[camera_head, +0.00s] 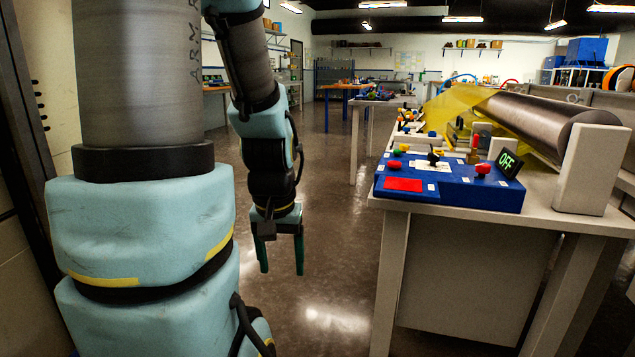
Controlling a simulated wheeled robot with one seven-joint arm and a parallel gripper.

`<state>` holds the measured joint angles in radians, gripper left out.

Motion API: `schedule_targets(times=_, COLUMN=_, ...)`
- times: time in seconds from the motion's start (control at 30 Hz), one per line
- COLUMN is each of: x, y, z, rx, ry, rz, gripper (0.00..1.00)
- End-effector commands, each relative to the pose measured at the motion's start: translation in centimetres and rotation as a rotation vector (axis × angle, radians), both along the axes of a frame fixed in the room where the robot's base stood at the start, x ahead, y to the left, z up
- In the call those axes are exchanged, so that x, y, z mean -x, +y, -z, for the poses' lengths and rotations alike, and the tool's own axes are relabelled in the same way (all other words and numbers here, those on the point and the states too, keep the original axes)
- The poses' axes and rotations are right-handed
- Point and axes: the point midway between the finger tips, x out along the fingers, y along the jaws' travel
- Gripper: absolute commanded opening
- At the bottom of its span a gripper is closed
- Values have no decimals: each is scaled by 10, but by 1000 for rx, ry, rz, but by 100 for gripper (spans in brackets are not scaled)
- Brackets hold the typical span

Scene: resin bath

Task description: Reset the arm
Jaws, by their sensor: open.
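My arm stands at the left of the head view, with grey links and light blue joint covers. Its far part hangs downward beside the column-like near link. My gripper (281,270) points down over the bare floor, left of the workbench. Its two dark green fingers are apart, with nothing between them. The gripper touches nothing that I can see.
A yellow sheet (450,105) runs to the roller. Brown floor (330,230) is clear between arm and bench.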

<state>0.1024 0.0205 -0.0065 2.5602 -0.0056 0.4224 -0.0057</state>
Motion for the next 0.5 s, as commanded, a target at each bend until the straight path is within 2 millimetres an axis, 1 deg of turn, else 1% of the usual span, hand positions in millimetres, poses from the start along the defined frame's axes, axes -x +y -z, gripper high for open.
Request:
schedule_targets(times=0.03, x=0, y=0, z=-34, rx=0, ry=0, rz=1, gripper=70)
schedule_targets(times=0.4, x=0, y=0, z=-148, rx=0, ry=0, rz=1, gripper=70)
schedule_targets(times=0.5, x=0, y=0, z=-176, rx=0, ry=0, rz=1, gripper=70)
